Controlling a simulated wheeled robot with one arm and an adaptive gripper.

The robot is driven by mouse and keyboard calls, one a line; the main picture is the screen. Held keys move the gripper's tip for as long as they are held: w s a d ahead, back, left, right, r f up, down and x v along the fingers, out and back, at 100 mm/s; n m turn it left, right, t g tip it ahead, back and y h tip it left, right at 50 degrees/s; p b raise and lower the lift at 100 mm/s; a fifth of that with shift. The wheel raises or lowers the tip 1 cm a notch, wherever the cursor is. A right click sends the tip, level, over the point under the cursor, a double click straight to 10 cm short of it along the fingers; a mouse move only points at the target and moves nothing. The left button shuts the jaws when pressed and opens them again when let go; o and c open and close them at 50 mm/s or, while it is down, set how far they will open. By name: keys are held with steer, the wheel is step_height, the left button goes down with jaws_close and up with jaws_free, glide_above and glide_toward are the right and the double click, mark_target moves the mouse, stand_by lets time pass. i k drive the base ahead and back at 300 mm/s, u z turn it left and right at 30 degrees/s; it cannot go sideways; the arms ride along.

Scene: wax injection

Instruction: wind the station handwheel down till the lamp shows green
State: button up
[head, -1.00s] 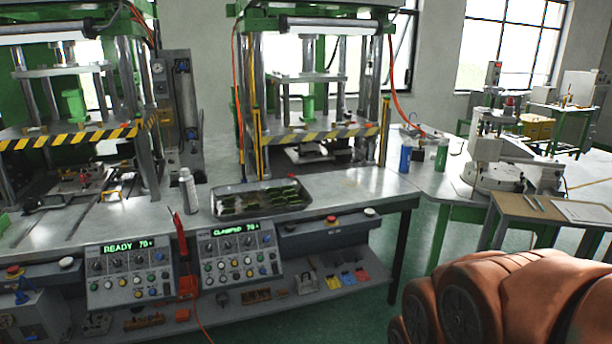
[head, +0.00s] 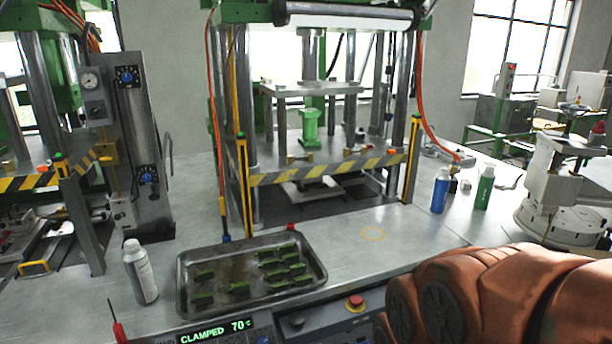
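A grey station (head: 548,185) on a round base stands on the table at the right edge. On its top is what looks like a dark handwheel (head: 578,112), small and partly cut off by the edge. My folded orange arm fills the lower right. My gripper is not in view.
A press with a striped bar (head: 325,167) stands at centre. A metal tray (head: 190,312) holding green parts lies in front. A grey bottle (head: 139,272), a blue bottle (head: 440,190) and a green bottle (head: 483,188) stand nearby. A display (head: 215,332) reads CLAMPED 70.

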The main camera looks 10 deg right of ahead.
mark_target(572, 109)
steer(key=i, duration=0.4)
steer(key=z, duration=2.15)
steer(key=i, duration=1.25)
steer(key=u, duration=0.05)
